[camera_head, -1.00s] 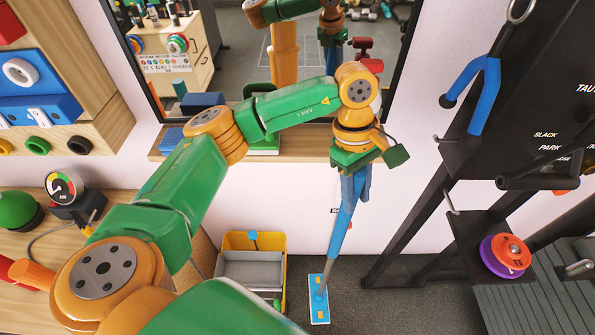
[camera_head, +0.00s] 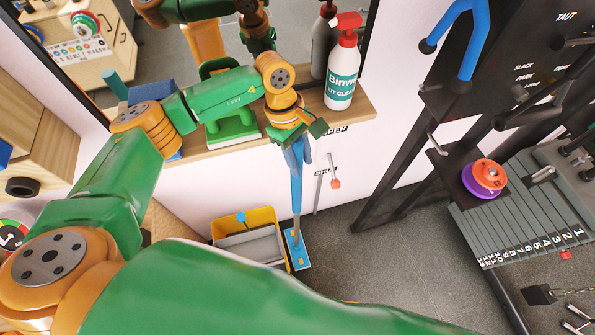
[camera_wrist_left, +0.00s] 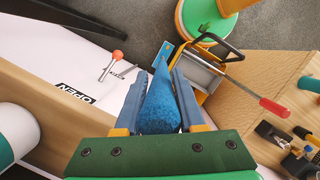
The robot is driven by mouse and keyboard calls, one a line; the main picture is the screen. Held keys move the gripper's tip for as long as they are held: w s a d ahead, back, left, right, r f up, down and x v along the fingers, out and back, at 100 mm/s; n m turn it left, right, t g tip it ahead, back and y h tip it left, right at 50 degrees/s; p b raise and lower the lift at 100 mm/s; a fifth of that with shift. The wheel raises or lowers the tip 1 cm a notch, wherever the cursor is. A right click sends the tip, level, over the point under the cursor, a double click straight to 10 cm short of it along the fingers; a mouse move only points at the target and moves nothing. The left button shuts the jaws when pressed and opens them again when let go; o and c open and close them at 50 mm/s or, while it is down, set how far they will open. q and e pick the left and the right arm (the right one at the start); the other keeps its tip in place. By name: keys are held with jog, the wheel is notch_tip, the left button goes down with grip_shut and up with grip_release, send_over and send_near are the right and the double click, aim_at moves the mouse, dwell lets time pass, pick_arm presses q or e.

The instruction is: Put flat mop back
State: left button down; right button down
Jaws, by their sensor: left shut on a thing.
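The flat mop has a blue handle and a flat light-blue head (camera_head: 298,250) with orange marks, low by the floor in the head view. My left gripper (camera_head: 296,143) is shut on the upper part of the handle, which hangs nearly upright below it. In the left wrist view the fingers (camera_wrist_left: 160,110) close around the textured blue grip of the mop (camera_wrist_left: 160,108). The mop head stands right beside the yellow bucket (camera_head: 219,226), overlapping its right edge in the picture; I cannot tell whether they touch. My right gripper is not in view.
A wooden shelf (camera_head: 355,108) under the mirror holds a red-topped spray bottle (camera_head: 342,75) and a green object (camera_head: 231,128). A small red-knobbed lever (camera_head: 335,183) is on the white wall. A black rack (camera_head: 440,155) stands right. Grey floor (camera_head: 350,265) between is clear.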

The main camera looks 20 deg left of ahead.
pick_arm(q)
notch_tip(320, 180, down, 4)
jog(key=shift+a+f, duration=0.1)
jog(key=shift+f, duration=0.1)
jog(key=c, duration=0.5)
grip_release()
jog(key=b+v, duration=0.1)
jog(key=v, duration=1.1)
jog(key=shift+r+b, duration=0.15)
jog(key=shift+b, duration=0.25)
